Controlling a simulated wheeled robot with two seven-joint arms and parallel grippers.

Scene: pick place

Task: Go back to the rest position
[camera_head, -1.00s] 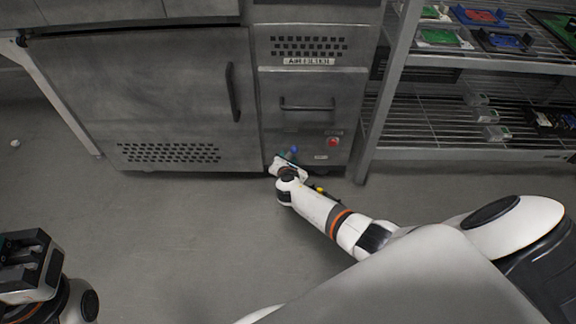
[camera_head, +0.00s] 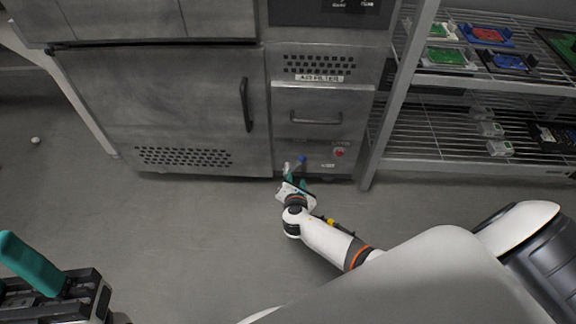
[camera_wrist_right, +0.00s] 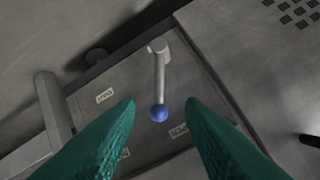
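My right gripper (camera_head: 296,181) is near the lower front of the grey cabinet in the head view, in front of a small lever with a blue ball knob (camera_head: 302,159). In the right wrist view its two green fingers (camera_wrist_right: 160,112) are spread apart. The blue knob (camera_wrist_right: 159,113) on its metal rod shows between and beyond them, with no contact visible. My left gripper (camera_head: 40,275) is partly in view at the lower left of the head view. One green finger shows; the other finger is not clearly visible.
The grey cabinet (camera_head: 160,105) has a door with a handle (camera_head: 246,105) and a panel marked AIR FILTER, with a red button (camera_head: 339,152). A wire shelf rack (camera_head: 480,85) with coloured trays stands at the right. The floor (camera_head: 190,235) in front is clear.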

